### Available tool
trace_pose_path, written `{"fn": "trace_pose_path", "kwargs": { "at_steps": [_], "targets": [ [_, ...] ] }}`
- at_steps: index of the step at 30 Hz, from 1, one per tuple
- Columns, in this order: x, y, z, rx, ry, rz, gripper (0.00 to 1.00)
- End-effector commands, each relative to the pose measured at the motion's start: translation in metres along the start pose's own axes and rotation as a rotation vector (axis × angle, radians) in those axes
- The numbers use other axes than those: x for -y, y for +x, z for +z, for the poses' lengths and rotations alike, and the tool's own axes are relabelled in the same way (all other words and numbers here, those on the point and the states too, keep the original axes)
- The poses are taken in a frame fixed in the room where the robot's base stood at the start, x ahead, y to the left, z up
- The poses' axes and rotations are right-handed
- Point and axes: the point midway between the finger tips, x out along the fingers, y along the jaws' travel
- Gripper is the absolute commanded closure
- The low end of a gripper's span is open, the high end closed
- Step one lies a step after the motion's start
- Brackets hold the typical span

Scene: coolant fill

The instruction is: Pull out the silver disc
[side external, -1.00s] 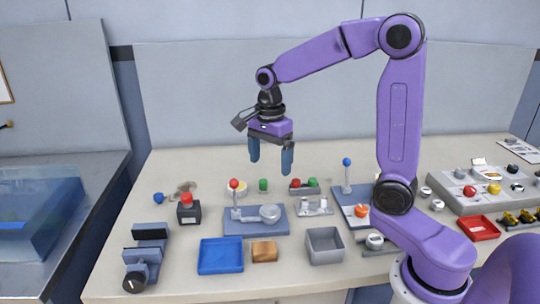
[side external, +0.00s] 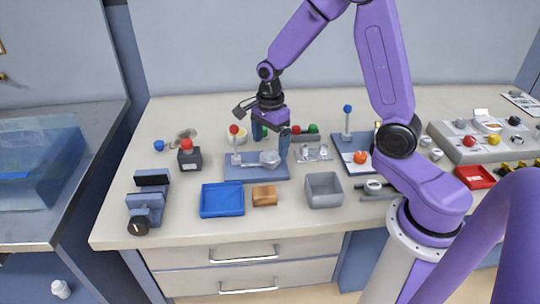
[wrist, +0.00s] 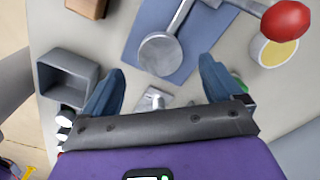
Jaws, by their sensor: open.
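The silver disc (side external: 269,158) sits at the right part of a blue-grey plate (side external: 236,174) on the table. A grey lever with a red ball (side external: 233,129) stands on the same plate. In the wrist view the disc (wrist: 160,54) is a round grey face joined to a grey bar, and the red ball (wrist: 286,20) is at upper right. My gripper (side external: 271,142) is open and empty, pointing down at the disc. In the wrist view the fingers of my gripper (wrist: 160,82) are spread, with the disc just beyond the gap. I cannot tell if a finger touches it.
A blue tray (side external: 222,200), a brown block (side external: 264,196) and a grey bin (side external: 323,190) stand in front of the plate. A black box with a red button (side external: 188,156) is at left. Small silver fittings (side external: 313,153) and a second lever plate (side external: 345,137) are at right.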

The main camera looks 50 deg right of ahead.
Motion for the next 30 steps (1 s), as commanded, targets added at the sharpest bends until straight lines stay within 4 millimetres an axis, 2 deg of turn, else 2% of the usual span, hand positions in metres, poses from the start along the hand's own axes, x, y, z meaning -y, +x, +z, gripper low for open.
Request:
{"fn": "trace_pose_path", "kwargs": {
  "at_steps": [3,9,15,23,24,26,27,30],
  "targets": [
    [-0.001,0.02,0.0,-0.001,0.0,0.005,0.07],
    [0.0,0.044,0.0,0.0,0.001,0.002,0.07],
    [0.0,0.054,0.0,0.0,0.0,0.0,0.07],
    [0.0,0.054,0.0,0.001,0.0,-0.001,0.07],
    [0.0,0.054,0.0,0.001,0.0,-0.001,0.1],
    [0.0,0.054,0.0,0.001,0.0,-0.001,0.3],
    [0.0,0.054,0.0,0.001,0.0,-0.001,0.43],
    [0.0,0.054,0.0,0.001,0.0,-0.001,0.71]
  ]
}}
